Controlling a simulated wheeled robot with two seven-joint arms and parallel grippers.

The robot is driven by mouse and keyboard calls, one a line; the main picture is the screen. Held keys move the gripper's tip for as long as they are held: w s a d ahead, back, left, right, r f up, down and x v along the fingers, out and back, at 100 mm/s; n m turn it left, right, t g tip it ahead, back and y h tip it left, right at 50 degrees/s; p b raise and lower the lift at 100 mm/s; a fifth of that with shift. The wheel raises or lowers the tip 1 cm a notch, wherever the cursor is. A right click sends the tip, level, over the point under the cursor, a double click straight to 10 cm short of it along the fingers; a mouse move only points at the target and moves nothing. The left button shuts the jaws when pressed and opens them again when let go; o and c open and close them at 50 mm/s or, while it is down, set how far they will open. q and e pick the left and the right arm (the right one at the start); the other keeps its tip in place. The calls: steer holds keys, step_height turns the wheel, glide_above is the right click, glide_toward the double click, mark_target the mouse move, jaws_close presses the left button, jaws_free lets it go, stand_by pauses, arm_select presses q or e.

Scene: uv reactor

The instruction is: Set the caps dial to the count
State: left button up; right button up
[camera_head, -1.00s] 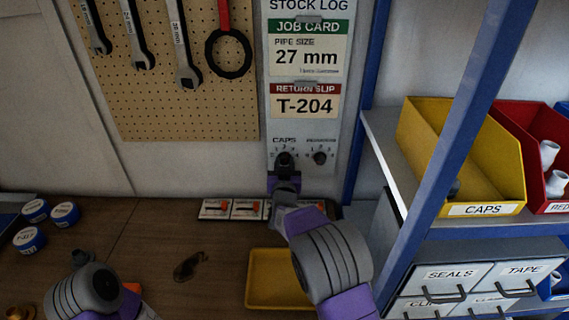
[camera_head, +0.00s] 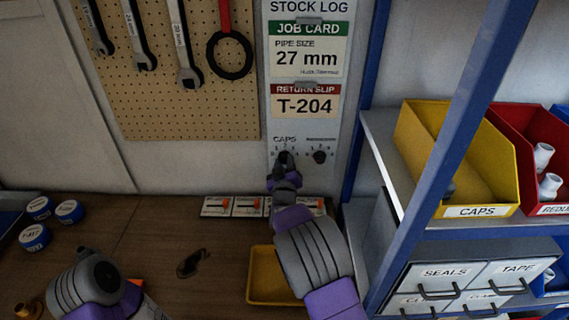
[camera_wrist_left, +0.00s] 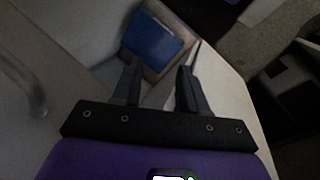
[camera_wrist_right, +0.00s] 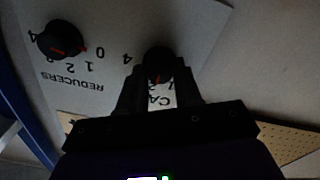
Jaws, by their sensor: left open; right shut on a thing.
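The caps dial (camera_wrist_right: 157,62) is a black knob with a red mark on the wall panel. My right gripper (camera_wrist_right: 158,85) is shut on it, a finger on each side. In the upside-down right wrist view, the red mark points down, near partly hidden numerals; a 4 shows at left. The exact setting cannot be told. In the head view my right gripper (camera_head: 284,172) covers much of the dial. The yellow caps bin (camera_head: 489,190) shows a dark grey piece (camera_head: 449,189), partly behind a blue post. My left gripper (camera_wrist_left: 158,90) is open and empty in the left wrist view.
The reducers dial (camera_head: 319,157) is right of the caps dial. Job card (camera_head: 308,50) and return slip (camera_head: 305,101) hang above. A blue shelf post (camera_head: 440,150) stands right of my right arm. A yellow tray (camera_head: 262,290) and blue-lidded tins (camera_head: 70,211) are on the bench.

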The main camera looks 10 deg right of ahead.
steer(key=o, duration=1)
steer(key=shift+o, duration=0.2)
steer(key=s+a, duration=0.1)
steer(key=s, duration=0.6)
steer(key=shift+s+a, duration=0.2)
